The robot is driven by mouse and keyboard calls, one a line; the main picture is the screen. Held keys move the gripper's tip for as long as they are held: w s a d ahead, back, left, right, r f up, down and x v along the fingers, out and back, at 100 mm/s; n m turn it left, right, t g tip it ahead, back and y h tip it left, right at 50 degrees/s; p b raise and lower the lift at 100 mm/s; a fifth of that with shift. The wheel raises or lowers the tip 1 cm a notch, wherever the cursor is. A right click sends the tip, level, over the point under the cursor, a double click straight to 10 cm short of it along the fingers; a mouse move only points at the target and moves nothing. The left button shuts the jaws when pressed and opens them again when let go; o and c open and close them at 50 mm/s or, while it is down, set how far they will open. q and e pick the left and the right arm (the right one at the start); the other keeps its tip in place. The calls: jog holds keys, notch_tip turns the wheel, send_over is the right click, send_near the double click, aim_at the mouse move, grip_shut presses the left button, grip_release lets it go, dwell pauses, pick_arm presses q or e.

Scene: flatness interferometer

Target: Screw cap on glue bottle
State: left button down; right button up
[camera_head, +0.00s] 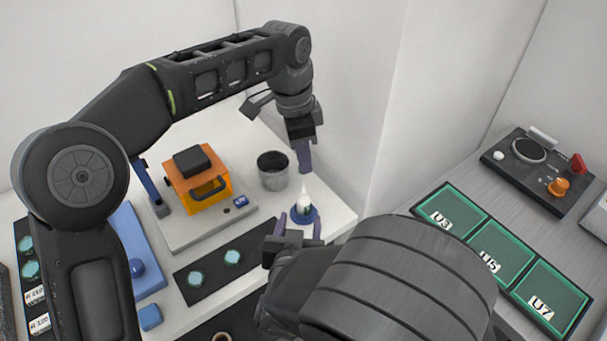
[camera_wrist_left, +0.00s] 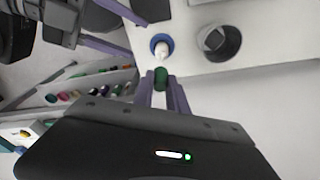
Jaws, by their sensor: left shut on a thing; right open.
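The white glue bottle (camera_head: 304,203) stands upright with its pointed nozzle up in a round blue holder (camera_head: 304,217) near the bench's right edge. It also shows in the left wrist view (camera_wrist_left: 165,49). My left gripper (camera_head: 305,167) hangs just above the nozzle, fingers pointing down. In the left wrist view its fingers (camera_wrist_left: 161,85) are shut on a small green cap (camera_wrist_left: 161,78), which appears apart from the bottle. I cannot make out the cap in the head view. My right gripper (camera_head: 299,228) is open, its fingers pointing at the bottle from the near side.
A dark grey cup (camera_head: 273,178) stands left of and behind the bottle. An orange device (camera_head: 200,185) on a grey base is further left. A dark mat (camera_head: 195,286) with teal discs lies in front. White walls rise behind and right of the bench.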

aim_at(305, 196)
jog(key=shift+w, duration=0.15)
jog(key=shift+s+r, duration=0.2)
jog(key=shift+s, duration=0.05)
jog(key=x, duration=1.2)
jog(key=shift+w+f, duration=0.1)
jog(key=shift+c, duration=0.2)
grip_shut()
dwell(1.1)
